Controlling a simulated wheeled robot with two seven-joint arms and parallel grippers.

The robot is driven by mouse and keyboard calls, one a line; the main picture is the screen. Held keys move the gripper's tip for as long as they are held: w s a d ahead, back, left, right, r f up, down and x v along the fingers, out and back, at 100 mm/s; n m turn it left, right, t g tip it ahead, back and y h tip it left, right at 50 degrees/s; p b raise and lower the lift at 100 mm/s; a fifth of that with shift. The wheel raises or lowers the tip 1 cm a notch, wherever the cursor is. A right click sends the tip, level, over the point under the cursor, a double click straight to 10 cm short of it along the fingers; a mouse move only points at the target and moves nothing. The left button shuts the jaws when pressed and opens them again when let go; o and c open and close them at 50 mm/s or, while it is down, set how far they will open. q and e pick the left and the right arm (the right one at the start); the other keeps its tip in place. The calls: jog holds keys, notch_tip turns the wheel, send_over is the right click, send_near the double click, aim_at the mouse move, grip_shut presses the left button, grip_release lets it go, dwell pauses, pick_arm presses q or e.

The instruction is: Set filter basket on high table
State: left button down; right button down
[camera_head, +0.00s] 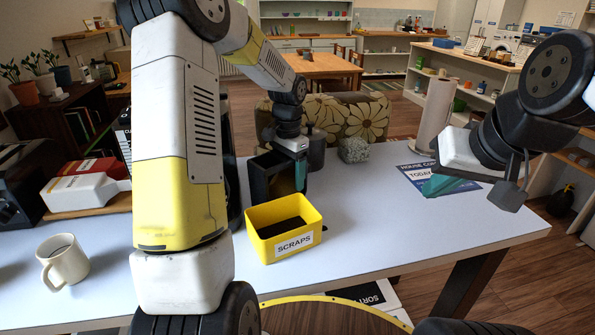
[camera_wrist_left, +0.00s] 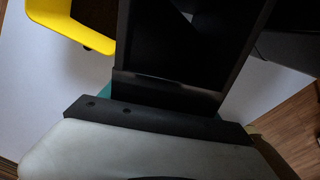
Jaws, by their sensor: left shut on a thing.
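A black, open, box-shaped holder (camera_head: 262,180), which I take to be the filter basket, is behind the yellow bin. My left gripper (camera_head: 300,174) is at its right side, with a teal finger against it. In the left wrist view the black basket (camera_wrist_left: 185,45) fills the upper middle, with teal finger edges beside its near wall. I cannot tell whether its bottom touches the table. The high table (camera_head: 400,235) has a pale grey top. My right gripper (camera_head: 445,186) is over its right part, seen edge-on, with nothing visible in it.
A yellow SCRAPS bin (camera_head: 284,228) stands in front of the basket. A dark grey canister (camera_head: 316,150), a speckled block (camera_head: 354,150), a paper roll (camera_head: 436,112) and a printed sheet (camera_head: 425,178) are behind. A mug (camera_head: 64,264) stands left. The table's right front is clear.

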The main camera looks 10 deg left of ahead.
pick_arm(q)
jog(key=shift+f, duration=0.7)
jog(key=shift+f, duration=0.1)
jog(key=shift+c, duration=0.9)
grip_release()
